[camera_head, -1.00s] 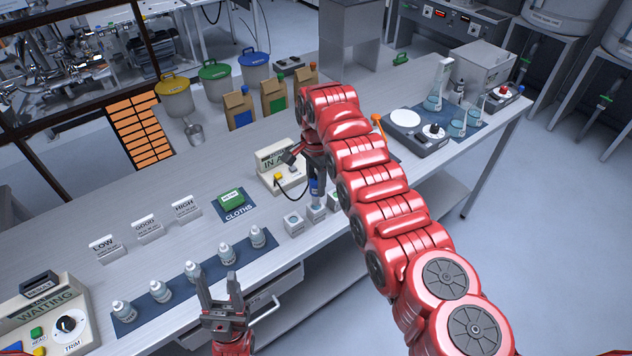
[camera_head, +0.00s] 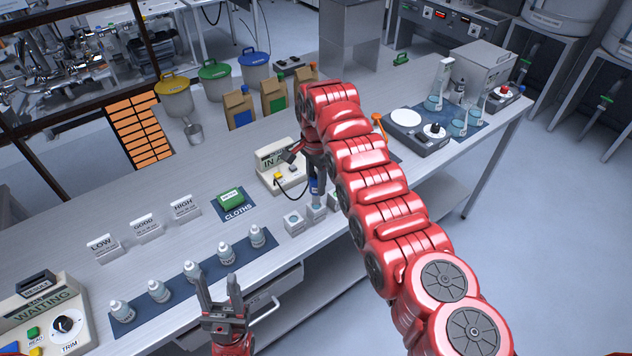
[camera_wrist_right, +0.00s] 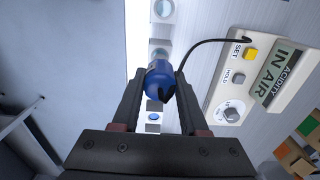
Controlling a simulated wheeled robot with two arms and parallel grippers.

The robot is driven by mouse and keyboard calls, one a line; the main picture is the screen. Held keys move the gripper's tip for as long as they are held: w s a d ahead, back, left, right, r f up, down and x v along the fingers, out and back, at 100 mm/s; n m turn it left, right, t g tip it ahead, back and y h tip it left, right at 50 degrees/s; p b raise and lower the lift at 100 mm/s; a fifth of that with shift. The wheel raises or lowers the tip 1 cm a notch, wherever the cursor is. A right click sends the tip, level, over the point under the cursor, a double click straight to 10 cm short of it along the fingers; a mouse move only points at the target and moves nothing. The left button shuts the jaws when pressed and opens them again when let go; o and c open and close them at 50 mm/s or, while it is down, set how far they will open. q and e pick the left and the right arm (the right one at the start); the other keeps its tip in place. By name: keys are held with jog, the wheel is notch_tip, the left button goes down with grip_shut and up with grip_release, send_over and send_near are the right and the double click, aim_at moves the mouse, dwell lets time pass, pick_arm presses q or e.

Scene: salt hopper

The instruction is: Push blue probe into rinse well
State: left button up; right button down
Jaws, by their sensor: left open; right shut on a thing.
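The blue probe (camera_wrist_right: 160,80) is held between the two fingers of my right gripper (camera_wrist_right: 159,78), with its black cable running to the acidity meter. In the head view the probe (camera_head: 315,185) is mostly hidden by the gripper (camera_head: 318,190) and arm. The probe is over the row of small square wells, above or at the middle well (camera_head: 316,212); I cannot tell whether its tip is inside. Another well (camera_head: 294,222) stands to the left, and one is partly hidden at the right. I cannot tell which is the rinse well. My left gripper (camera_head: 220,290) is open and empty near the bench's front edge.
The acidity meter (camera_head: 280,170) behind the wells reads IN AIR. A green cloth pack (camera_head: 231,198) lies left of it. Several white bottles stand on a blue mat (camera_head: 205,270) along the front. A hotplate-like unit (camera_head: 420,130) stands right of my right arm.

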aim_at(316, 196)
dwell(0.7)
jog(key=shift+b, duration=0.35)
jog(key=shift+f+b, duration=1.5)
jog(key=shift+f, duration=1.5)
grip_release()
dwell(0.5)
jog(key=shift+r, duration=0.1)
dwell(0.4)
jog(key=shift+r, duration=2.95)
